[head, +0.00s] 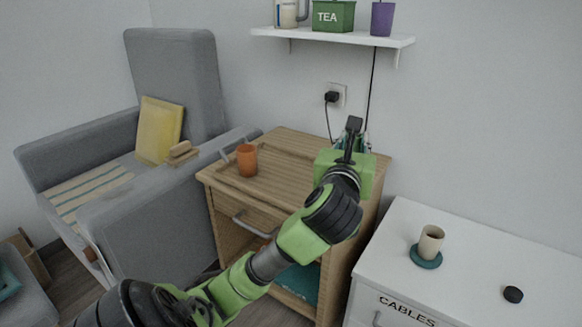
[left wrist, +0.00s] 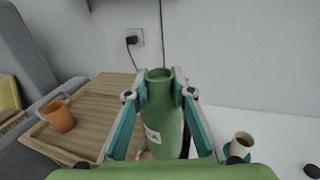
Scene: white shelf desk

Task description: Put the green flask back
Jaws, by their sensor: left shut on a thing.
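The green flask (left wrist: 162,112) stands upright between the fingers of my left gripper (left wrist: 160,98) in the left wrist view. The fingers are closed on its sides, and a pale label shows low on it. In the head view my left gripper (head: 352,140) is above the right back part of the wooden cabinet (head: 290,165), near the wall. There my own wrist hides most of the flask. I cannot tell whether the flask's base touches the cabinet top. My right gripper is in neither view.
An orange cup (head: 247,160) stands on a tray on the cabinet's left side. A wall shelf (head: 345,37) holds a green TEA tin (head: 333,16) and a purple cup (head: 382,18). A white cabinet at right carries a beige cup (head: 431,242) and a black puck (head: 513,294).

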